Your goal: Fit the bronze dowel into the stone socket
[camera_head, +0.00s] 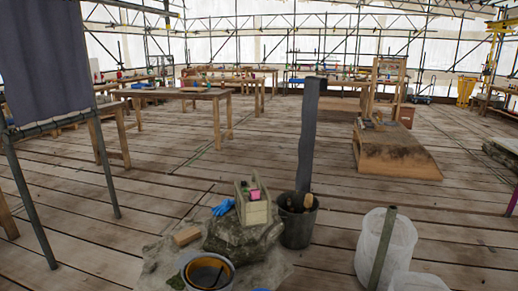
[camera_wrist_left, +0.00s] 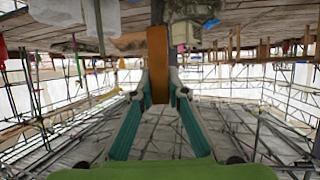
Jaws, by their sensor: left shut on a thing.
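In the left wrist view, which looks upside down, my left gripper (camera_wrist_left: 158,88) is shut on the bronze dowel (camera_wrist_left: 157,62), an orange-brown bar between its two teal-edged fingers. In the head view a pale grey-green block (camera_head: 254,212) with a pink insert (camera_head: 255,195) stands on a rough stone (camera_head: 240,238); it appears to be the stone socket. What looks like the same block (camera_wrist_left: 186,34) shows beyond the dowel in the wrist view. The dowel appears apart from it, but I cannot tell the distance. Neither gripper shows in the head view.
A dark bucket (camera_head: 298,230) and tall dark post (camera_head: 309,130) stand right of the stone. White tubs (camera_head: 387,245) are at right. The plank floor (camera_head: 180,170) behind is mostly clear.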

